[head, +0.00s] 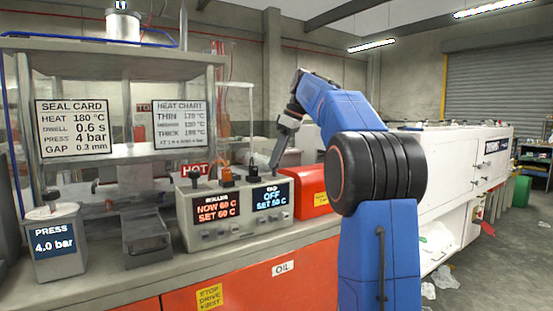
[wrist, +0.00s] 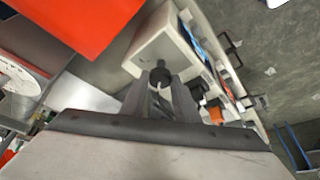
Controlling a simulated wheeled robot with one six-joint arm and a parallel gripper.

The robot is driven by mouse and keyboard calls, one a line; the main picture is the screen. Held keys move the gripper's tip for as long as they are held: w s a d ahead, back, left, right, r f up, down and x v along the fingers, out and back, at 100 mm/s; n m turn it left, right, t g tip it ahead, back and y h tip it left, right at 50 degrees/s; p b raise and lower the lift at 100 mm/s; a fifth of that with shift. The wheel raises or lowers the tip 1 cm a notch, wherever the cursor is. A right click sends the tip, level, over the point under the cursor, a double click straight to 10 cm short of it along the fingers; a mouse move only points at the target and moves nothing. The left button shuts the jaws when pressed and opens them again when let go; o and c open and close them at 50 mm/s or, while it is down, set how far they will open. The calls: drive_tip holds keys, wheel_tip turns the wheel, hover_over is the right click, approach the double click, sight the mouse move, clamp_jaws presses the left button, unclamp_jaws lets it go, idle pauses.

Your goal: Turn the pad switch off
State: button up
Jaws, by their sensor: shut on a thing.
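The grey control box (head: 232,212) stands on the bench with two displays on its front. The pad display (head: 269,198) on the right reads OFF, SET 50 C, in blue. The left display (head: 217,208) reads NOW 60 C, SET 60 C, in orange. My gripper (head: 275,167) comes down to the right end of the box's top. In the wrist view, its fingertips (wrist: 160,88) are shut on the black pad switch (wrist: 160,74) on the box's top. The fingers partly hide the switch, and its exact tilt is hard to tell.
An orange-topped part (head: 225,170) and other black switches (head: 197,171) stand along the box's top, close to my gripper. A red box (head: 311,192) sits just right. A PRESS gauge box (head: 54,243) stands at the left. The shelf (head: 100,45) overhangs the bench's left.

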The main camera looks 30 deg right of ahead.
drive_tip(key=shift+n, duration=0.6)
drive_tip(key=o, duration=1.1)
drive_tip(key=shift+d, duration=0.1)
drive_tip(key=shift+c, duration=0.2)
